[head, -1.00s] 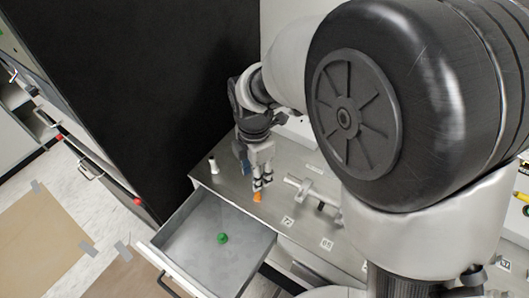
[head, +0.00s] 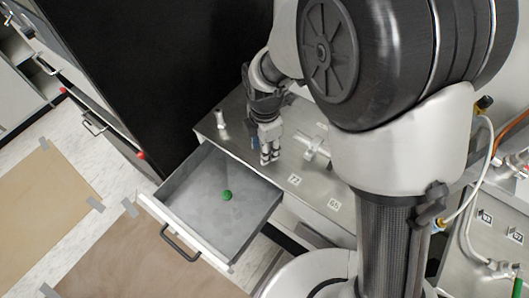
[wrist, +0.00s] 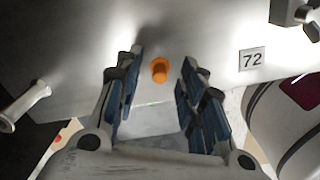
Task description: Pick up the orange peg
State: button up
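The orange peg (wrist: 159,71) stands on the metal worktop and shows in the wrist view between my two fingers, near their tips. There is a visible gap on both sides of it. My gripper (wrist: 161,62) is open, with its blue-padded fingers on either side of the peg and nothing held. The peg is hidden there, behind the fingers.
The open drawer (head: 180,185) holds a green knob-like piece (head: 227,195). A white peg-like piece (head: 220,120) stands left of my gripper. A metal fixture (head: 314,150) and labels 72 (head: 294,180) and 65 (head: 334,204) are to the right. A tall black panel (head: 150,70) rises at left.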

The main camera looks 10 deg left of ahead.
jog(key=shift+c, duration=0.3)
grip_shut()
